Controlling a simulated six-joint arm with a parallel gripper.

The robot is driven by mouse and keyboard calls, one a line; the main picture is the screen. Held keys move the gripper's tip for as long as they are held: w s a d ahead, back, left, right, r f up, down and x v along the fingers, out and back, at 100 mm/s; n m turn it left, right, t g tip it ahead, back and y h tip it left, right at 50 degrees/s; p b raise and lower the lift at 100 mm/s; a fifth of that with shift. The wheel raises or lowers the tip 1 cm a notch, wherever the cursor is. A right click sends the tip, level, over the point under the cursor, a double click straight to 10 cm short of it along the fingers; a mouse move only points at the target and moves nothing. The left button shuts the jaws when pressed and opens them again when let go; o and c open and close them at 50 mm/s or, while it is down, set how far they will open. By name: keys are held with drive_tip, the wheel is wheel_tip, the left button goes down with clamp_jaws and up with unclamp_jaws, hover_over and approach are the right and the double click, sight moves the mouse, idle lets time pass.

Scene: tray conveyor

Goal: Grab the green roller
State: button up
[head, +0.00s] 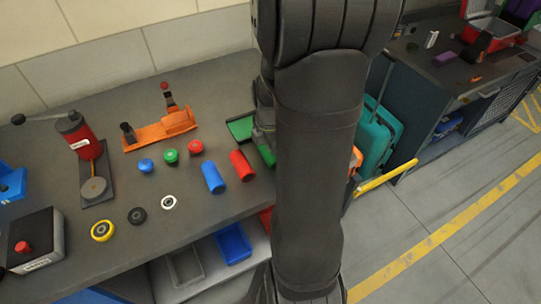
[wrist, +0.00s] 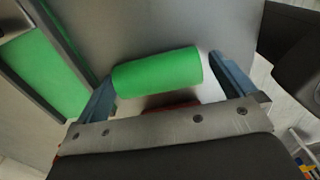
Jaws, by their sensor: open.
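The green roller (wrist: 157,72) lies on its side on the grey bench top in the wrist view. It sits between the two fingers of my gripper (wrist: 160,58), lengthwise from one finger toward the other. The fingers are spread and I do not see them clamped on it. In the head view, a bit of the green roller (head: 267,153) shows beside my arm, which hides the rest. My gripper is mostly hidden there too.
A red roller (head: 242,165) and a blue roller (head: 213,178) lie just left of the green one. A green tray (head: 232,123) is behind. Coloured knobs, rings and an orange fixture (head: 160,132) stand farther left.

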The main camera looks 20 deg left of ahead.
drive_tip(key=c, duration=1)
drive_tip(key=shift+c, duration=0.2)
drive_tip(key=shift+r, duration=0.1)
